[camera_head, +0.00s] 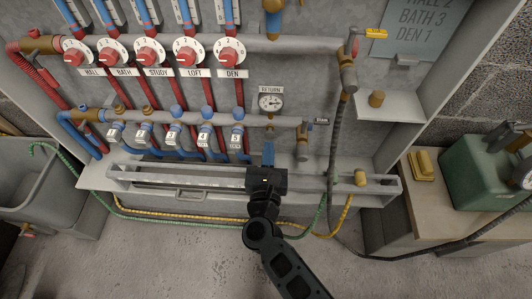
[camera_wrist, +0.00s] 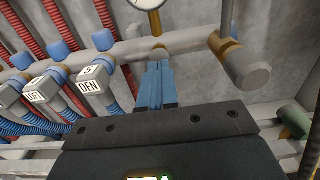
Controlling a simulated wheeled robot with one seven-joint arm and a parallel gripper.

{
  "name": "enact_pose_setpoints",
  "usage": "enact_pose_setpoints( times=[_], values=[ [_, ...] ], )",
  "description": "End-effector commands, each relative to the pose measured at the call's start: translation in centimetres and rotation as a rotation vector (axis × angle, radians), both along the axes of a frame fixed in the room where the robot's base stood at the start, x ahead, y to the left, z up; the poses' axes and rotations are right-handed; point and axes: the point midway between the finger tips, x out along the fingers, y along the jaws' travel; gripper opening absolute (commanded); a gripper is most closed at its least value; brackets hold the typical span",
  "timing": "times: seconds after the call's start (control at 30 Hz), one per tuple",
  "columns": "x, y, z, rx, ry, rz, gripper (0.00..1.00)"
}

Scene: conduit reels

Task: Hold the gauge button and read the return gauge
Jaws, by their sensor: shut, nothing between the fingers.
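The round return gauge (camera_head: 271,102) hangs under a "RETURN" label (camera_head: 271,90) on the grey back panel. Its dial is too small to read in the head view. In the wrist view only the gauge's lower rim (camera_wrist: 148,3) shows at the top edge. A small brass fitting (camera_wrist: 158,53) sits on the lower pipe below the gauge; I cannot tell whether it is the gauge button. My gripper (camera_head: 268,145), with blue fingers, is shut and empty just below that fitting. Its fingertips (camera_wrist: 158,66) look close to it; contact is unclear.
Numbered blue-capped valves (camera_head: 205,138) line the lower pipe (camera_head: 175,116) to the left. A brass-and-grey valve (camera_wrist: 240,60) stands close to the right of my fingers. A dark hose (camera_head: 335,140) hangs further right. A grey rail (camera_head: 190,177) runs below.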

Motion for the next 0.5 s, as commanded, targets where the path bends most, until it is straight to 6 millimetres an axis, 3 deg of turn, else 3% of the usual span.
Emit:
enact_pose_setpoints(
  times=[0.5],
  values=[
    [-6.3, 0.2, -0.2, -0.003, 0.004, 0.005, 0.0]
  ],
)
